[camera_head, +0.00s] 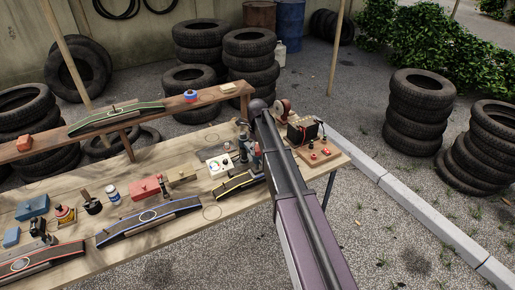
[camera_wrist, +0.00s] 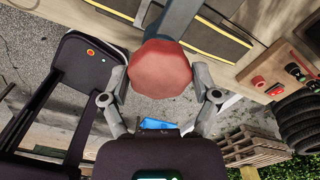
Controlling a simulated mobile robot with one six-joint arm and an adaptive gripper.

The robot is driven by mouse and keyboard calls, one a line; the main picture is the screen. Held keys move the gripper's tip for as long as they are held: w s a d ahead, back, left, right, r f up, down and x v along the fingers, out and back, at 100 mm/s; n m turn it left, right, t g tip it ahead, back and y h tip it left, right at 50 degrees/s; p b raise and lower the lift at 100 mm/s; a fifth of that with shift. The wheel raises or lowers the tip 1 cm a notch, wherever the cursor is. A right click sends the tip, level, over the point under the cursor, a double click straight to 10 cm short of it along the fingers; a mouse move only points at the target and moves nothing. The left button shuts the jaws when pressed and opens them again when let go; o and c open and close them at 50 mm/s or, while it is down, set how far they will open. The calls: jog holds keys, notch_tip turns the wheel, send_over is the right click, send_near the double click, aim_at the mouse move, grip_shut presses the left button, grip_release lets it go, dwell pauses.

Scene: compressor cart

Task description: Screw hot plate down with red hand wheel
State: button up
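The red hand wheel (camera_wrist: 160,70) shows in the wrist view as a faceted red knob at the end of a blue-grey frame (camera_wrist: 180,18). My gripper (camera_wrist: 160,80) has one finger at each side of the wheel, and both seem to touch its rim. In the head view my arm covers most of the gripper and the wheel. A blue upright part (camera_head: 257,160) shows just left of my arm, above a dark strip with a yellow edge (camera_head: 240,183). I cannot make out the hot plate; it is hidden below the wheel or behind the arm.
The wooden bench (camera_head: 180,240) holds several striped strips, a blue box (camera_head: 32,207), a red box (camera_head: 146,188) and small bottles. A raised shelf (camera_head: 50,138) runs behind. A battery-like box (camera_head: 302,130) and a board with red knobs (camera_head: 318,153) stand right of my arm.

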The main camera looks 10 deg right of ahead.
jog(key=shift+o, duration=0.6)
jog(key=shift+n, duration=0.4)
